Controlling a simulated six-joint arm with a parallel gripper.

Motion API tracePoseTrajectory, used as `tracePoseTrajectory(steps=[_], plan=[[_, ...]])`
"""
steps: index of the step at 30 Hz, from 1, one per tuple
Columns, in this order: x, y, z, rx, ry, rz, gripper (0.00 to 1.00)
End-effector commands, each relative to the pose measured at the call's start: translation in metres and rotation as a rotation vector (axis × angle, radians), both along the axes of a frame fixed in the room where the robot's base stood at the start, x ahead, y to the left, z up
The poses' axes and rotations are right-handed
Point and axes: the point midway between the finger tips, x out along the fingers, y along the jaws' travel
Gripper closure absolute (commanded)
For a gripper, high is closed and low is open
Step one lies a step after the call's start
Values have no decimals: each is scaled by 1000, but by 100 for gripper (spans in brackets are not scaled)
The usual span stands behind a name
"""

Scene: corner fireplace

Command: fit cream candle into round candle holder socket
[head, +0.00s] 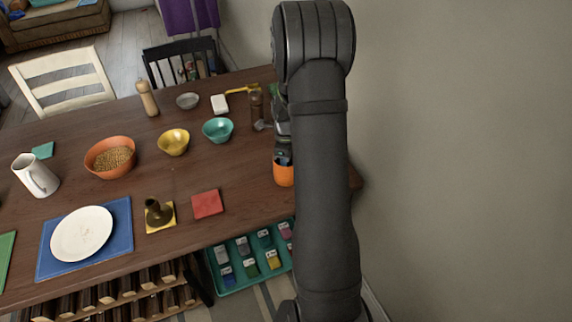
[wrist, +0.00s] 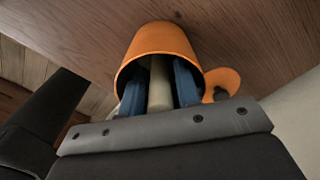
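The cream candle (wrist: 160,85) stands inside an orange cup (wrist: 160,45), seen in the wrist view. My gripper (wrist: 160,88) reaches into the cup's mouth, with one blue finger close along each side of the candle. I cannot tell whether the fingers press on it. In the head view the orange cup (head: 284,175) is at the table's right end, partly behind my arm, and the candle is hidden there. A dark brass candle holder with a round socket (head: 158,213) stands upright on a yellow square mat (head: 165,226) near the front edge.
A red mat (head: 207,204) lies between the holder and my arm. A white plate (head: 82,234) on a blue mat (head: 110,255) is left of the holder. Yellow (head: 173,142), teal (head: 217,130) and orange (head: 96,165) bowls stand behind. A brown mill (head: 256,103) is near my arm.

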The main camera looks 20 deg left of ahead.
Motion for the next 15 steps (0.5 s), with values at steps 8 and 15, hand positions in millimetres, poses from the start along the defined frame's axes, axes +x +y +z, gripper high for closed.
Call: tracePoseTrajectory(steps=[8, 15], plan=[[0, 0, 0, 0, 0, 0, 100], [0, 0, 1, 0, 0, 0, 100]])
